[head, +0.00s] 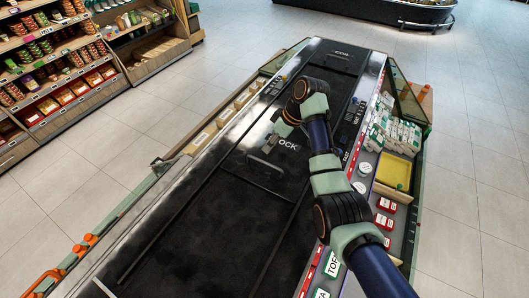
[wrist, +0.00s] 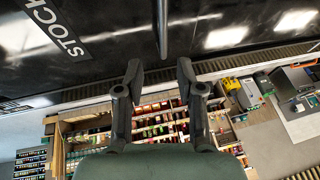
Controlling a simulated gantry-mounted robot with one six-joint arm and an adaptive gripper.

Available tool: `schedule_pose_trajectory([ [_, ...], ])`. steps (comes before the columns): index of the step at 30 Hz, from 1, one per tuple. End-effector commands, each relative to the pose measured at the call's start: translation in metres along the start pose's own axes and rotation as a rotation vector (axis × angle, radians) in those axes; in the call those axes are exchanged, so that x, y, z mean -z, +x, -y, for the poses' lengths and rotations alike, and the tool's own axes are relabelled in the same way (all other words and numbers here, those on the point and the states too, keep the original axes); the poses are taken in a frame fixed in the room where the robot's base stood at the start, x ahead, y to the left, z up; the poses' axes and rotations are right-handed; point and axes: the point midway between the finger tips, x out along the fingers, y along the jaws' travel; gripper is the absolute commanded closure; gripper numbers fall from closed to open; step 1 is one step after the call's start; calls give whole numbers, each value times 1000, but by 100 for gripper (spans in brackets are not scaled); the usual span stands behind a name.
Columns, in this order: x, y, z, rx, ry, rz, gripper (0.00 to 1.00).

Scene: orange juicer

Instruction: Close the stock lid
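The stock lid (head: 255,165) is a dark panel on top of the long black machine, with white STOCK lettering partly hidden by my gripper in the head view. In the wrist view, the STOCK label (wrist: 57,30) lies on a glossy black surface at upper left. My gripper (wrist: 158,74) is open, with two dark fingers apart and nothing visible between their tips. A thin dark bar or seam (wrist: 162,30) runs up the surface, above the gap between the fingers. In the head view my gripper (head: 273,142) is over the lettering. I cannot tell contact or how far the lid is open.
A second panel with partly readable lettering (head: 342,53) is at the machine's far end. Along the right side are a yellow tray (head: 393,170), white and green packets (head: 396,130) and red boxes (head: 385,213). Store shelves (head: 60,60) stand at upper left. The tiled floor is clear.

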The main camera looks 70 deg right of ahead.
Motion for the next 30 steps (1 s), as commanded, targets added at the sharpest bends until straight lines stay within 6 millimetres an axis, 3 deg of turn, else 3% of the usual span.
schedule_pose_trajectory([
  [3,0,-26,-1,-2,1,-2,63],
  [9,0,-47,-1,-1,1,0,63],
  [30,1,-47,2,-1,-1,0,63],
])
